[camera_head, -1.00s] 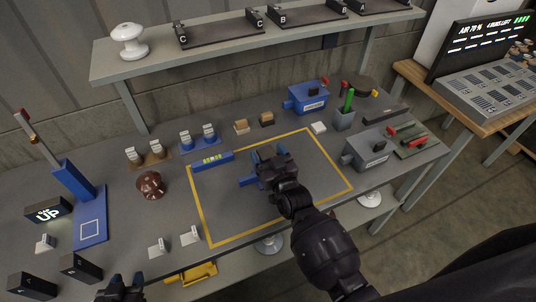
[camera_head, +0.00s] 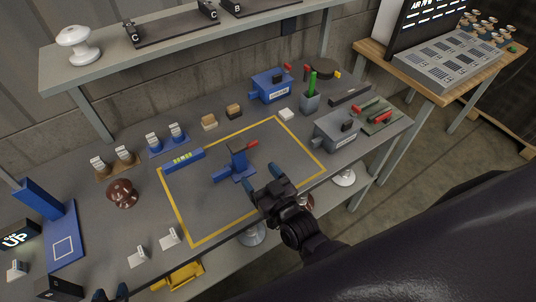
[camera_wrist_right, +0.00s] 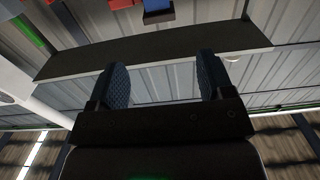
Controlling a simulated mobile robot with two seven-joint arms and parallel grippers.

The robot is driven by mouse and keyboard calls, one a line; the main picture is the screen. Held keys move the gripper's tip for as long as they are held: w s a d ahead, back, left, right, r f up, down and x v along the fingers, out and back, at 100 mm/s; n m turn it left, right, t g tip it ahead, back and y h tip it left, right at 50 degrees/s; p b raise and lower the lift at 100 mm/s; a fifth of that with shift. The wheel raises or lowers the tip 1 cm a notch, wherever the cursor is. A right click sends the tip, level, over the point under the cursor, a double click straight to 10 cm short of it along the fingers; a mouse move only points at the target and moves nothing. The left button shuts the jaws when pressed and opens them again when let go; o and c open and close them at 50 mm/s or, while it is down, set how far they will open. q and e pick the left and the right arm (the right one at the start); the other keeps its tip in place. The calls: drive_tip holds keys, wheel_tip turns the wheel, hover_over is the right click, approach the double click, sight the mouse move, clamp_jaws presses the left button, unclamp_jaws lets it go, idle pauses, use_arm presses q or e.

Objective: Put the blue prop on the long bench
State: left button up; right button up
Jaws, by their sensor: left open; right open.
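The blue prop (camera_head: 239,167), a small blue piece with an upright block, a side arm and a red handle, stands on the grey long bench (camera_head: 200,208) inside the yellow outline. My right gripper (camera_head: 263,190) is open and empty, just in front of the blue prop and apart from it. In the right wrist view its two dark blue fingers (camera_wrist_right: 163,85) are spread with nothing between them. My left gripper (camera_head: 111,294) is at the bottom edge, mostly cut off by the frame, with its fingertips apart.
A blue level (camera_head: 184,161) lies at the outline's back left. A brown insulator (camera_head: 122,194) stands left of it. A grey box (camera_head: 337,131) and a blue box (camera_head: 272,86) stand right and behind. A shelf (camera_head: 100,56) runs above the back. The outlined area is otherwise mostly clear.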

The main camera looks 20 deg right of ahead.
drive_tip(key=s+d+f+m+g+h, duration=0.1)
drive_tip(key=s+d+f+g+h, duration=0.2)
drive_tip(key=s+d, duration=0.9)
wheel_tip(320, 180, down, 5)
drive_tip(key=d+g, duration=0.2)
drive_tip(key=g, duration=0.1)
drive_tip(key=shift+s+h, duration=0.3)
